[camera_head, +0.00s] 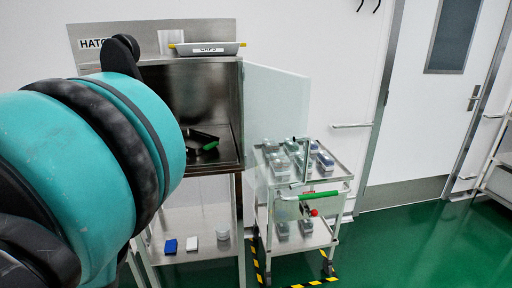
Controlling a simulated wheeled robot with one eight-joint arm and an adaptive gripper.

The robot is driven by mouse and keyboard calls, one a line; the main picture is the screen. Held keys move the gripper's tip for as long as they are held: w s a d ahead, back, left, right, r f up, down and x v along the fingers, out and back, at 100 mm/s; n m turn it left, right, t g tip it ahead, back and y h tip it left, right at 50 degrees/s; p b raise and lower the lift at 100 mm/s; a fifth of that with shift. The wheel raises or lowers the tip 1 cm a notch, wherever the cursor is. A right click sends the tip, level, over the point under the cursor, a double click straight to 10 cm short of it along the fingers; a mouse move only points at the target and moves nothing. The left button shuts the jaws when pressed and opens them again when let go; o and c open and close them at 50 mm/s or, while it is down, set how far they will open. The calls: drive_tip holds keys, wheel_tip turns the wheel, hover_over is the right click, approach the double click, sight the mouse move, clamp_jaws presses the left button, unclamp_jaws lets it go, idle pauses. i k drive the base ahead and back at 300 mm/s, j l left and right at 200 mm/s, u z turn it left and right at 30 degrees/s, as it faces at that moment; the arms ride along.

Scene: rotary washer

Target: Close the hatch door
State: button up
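The steel hatch (186,92) stands against the white wall left of centre, with a sign reading "HAT…" partly hidden by my arm. Its see-through door (275,102) stands open, swung out to the right of the opening. The door's lower part overlaps the cart in the picture. Inside the hatch, a dark item with a green part (205,142) lies on the floor of the chamber. My teal and black arm fills the left foreground and hides the left side of the hatch. My gripper cannot be made out in this view.
A steel cart (335,172) with several clear containers and a green handle bar (318,195) stands right of the hatch, near the open door. A tray (210,49) sits on top of the hatch. Green floor (430,240) is clear at the right, before a white room door (428,110).

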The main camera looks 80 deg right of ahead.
sight(308, 140)
drive_tip(key=k+l+z, duration=0.1)
drive_tip(key=k+l, duration=0.35)
drive_tip(key=k, duration=0.2)
drive_tip(key=k+l, duration=0.45)
drive_tip(key=k, duration=0.15)
drive_tip(key=k+l+z, duration=0.15)
drive_tip(key=k+l, duration=0.35)
drive_tip(key=k, duration=0.15)
drive_tip(key=i+l+z, duration=0.1)
drive_tip(key=l+z, duration=0.2)
drive_tip(key=l, duration=0.15)
